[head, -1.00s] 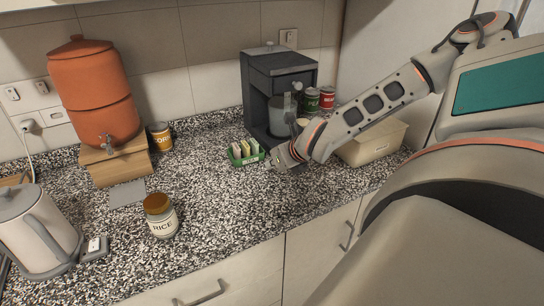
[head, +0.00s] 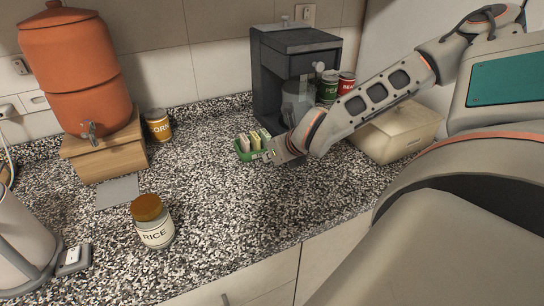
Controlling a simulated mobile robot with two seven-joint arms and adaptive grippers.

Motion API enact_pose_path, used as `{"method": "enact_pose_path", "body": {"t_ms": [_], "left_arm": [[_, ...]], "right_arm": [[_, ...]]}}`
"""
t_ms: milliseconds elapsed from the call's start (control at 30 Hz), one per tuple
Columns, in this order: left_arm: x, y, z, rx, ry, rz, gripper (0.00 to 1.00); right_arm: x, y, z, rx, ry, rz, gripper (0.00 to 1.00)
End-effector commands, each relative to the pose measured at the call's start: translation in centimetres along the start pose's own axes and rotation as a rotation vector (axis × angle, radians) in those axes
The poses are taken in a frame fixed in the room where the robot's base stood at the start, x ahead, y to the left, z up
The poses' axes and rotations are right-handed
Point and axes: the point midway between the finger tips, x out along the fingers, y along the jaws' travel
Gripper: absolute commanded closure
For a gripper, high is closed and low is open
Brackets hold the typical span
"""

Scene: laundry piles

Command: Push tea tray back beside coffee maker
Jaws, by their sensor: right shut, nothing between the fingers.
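The tea tray (head: 242,153) is a small green tray holding several upright packets. It sits on the speckled counter just left of the coffee maker's front. The dark coffee maker (head: 267,85) stands against the back wall with a carafe in it. My right gripper (head: 268,156) is shut and empty, at the tray's right end; it overlaps the tray's edge in the picture, and I cannot tell if they touch. It hides part of the tray and the coffee maker's base. My left gripper is out of view.
A rice jar (head: 153,222) stands at the front, a kettle (head: 20,240) at the left. A terracotta dispenser (head: 75,70) on a wooden stand (head: 105,152) and a corn can (head: 158,125) are behind. A beige bin (head: 397,132) and cans (head: 328,88) are right. Counter left of the tray is clear.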

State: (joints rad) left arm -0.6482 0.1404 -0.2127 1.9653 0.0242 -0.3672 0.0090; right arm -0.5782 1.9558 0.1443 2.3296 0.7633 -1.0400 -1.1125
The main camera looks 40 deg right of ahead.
Motion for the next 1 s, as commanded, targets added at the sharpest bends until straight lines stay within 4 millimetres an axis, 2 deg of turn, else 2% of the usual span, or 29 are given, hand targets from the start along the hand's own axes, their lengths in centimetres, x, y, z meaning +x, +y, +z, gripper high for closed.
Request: {"method": "enact_pose_path", "body": {"t_ms": [533,767,1000], "left_arm": [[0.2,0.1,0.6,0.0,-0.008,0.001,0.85],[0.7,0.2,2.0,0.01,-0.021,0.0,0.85],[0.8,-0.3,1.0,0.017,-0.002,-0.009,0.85]], "right_arm": [[0.2,0.2,0.2,-0.002,0.0,-0.001,1.0],[2.3,0.1,1.9,-0.004,0.001,-0.002,1.0],[2.7,0.2,2.7,0.0,0.0,0.001,1.0]]}}
